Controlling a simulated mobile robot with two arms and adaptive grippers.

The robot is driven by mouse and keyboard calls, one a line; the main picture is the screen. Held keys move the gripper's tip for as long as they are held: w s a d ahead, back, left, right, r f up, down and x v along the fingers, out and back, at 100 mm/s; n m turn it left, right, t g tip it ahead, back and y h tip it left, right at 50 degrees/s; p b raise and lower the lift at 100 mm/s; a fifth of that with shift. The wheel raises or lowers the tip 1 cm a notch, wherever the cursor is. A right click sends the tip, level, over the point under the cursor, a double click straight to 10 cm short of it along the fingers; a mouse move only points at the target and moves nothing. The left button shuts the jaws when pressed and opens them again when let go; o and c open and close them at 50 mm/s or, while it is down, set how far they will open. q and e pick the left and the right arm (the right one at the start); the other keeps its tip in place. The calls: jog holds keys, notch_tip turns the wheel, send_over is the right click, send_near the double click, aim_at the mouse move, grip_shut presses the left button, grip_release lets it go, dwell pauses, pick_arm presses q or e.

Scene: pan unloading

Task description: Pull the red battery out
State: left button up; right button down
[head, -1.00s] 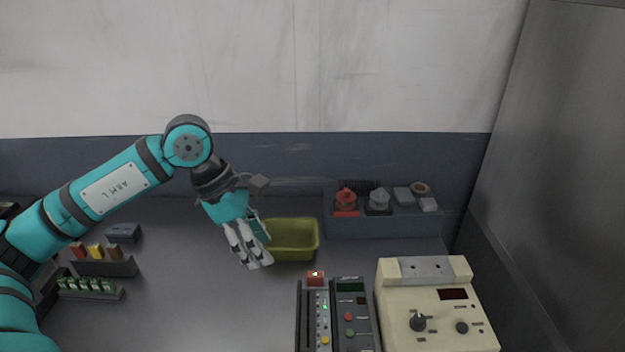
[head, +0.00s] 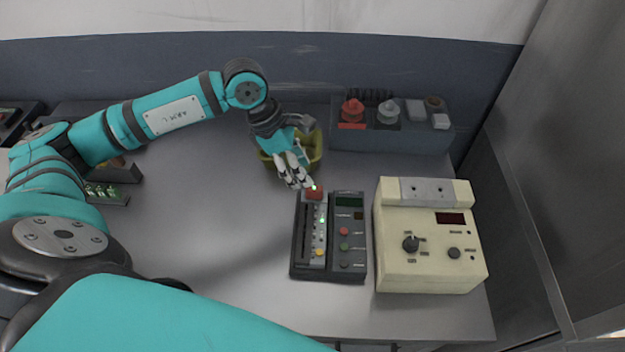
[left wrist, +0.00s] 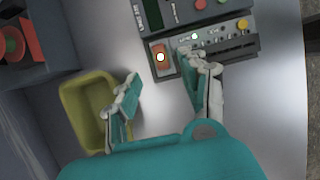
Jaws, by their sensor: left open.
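The red battery (head: 314,193) is a small red block with a glowing light on it, seated at the far left end of the black device (head: 343,265). In the left wrist view the red battery (left wrist: 162,66) shows at the device's near corner. My left gripper (head: 297,184) is open and empty, just left of and behind the battery. In the left wrist view its fingers (left wrist: 160,78) are spread, one toward the green bin and one over the device's edge beside the battery. Whether a finger touches the device, I cannot tell. My right gripper is not in view.
A green bin (head: 315,150) stands behind my left gripper. A cream box with knobs (head: 430,270) stands right of the device. A grey tray with red and grey parts (head: 400,140) is at the back. The table between the left arm and the device is clear.

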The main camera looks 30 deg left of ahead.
aim_at(313, 188)
pick_arm(q)
jog(key=p+x, duration=0.1)
jog(key=x, duration=0.4)
jog(key=shift+s+d+f, duration=0.1)
jog(key=shift+d+f, duration=0.1)
jog(key=shift+d+f+p, duration=0.2)
jog(key=shift+f+p, duration=0.1)
jog(key=shift+f, duration=0.35)
jog(key=shift+c, duration=0.4)
grip_shut()
